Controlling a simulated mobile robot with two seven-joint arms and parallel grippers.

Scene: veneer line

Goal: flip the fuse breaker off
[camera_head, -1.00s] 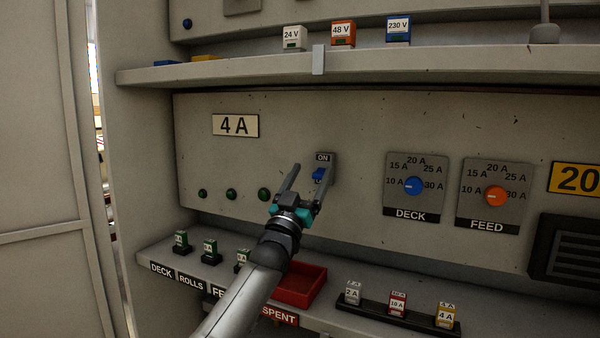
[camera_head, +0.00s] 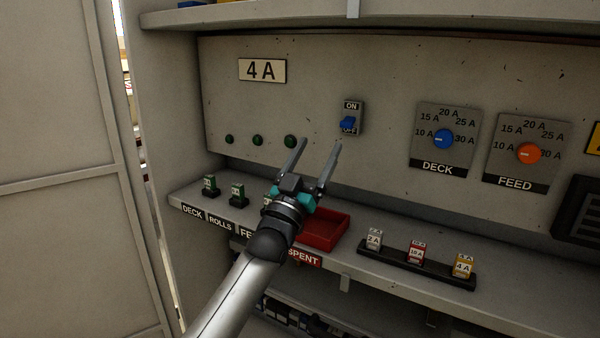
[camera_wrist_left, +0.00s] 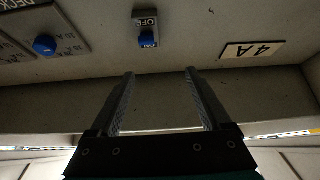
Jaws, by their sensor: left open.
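The fuse breaker (camera_head: 351,118) is a small grey plate on the panel, marked ON above and OFF below, with a blue lever (camera_head: 348,124). In the head view the lever partly covers OFF. In the upside-down left wrist view, OFF is readable on the breaker (camera_wrist_left: 146,20) and the lever (camera_wrist_left: 147,38) overlaps the ON end. I cannot tell surely which way it is tilted. My left gripper (camera_head: 320,145) is open and empty, below the breaker and apart from it. Its fingers (camera_wrist_left: 159,73) show in the wrist view. My right gripper is not in view.
A red SPENT tray (camera_head: 325,232) and a rack of fuses (camera_head: 415,262) stand on the lower shelf (camera_head: 390,225). Green lamps (camera_head: 260,141) are left of the breaker. The DECK knob (camera_head: 443,139) and FEED knob (camera_head: 528,153) are to its right.

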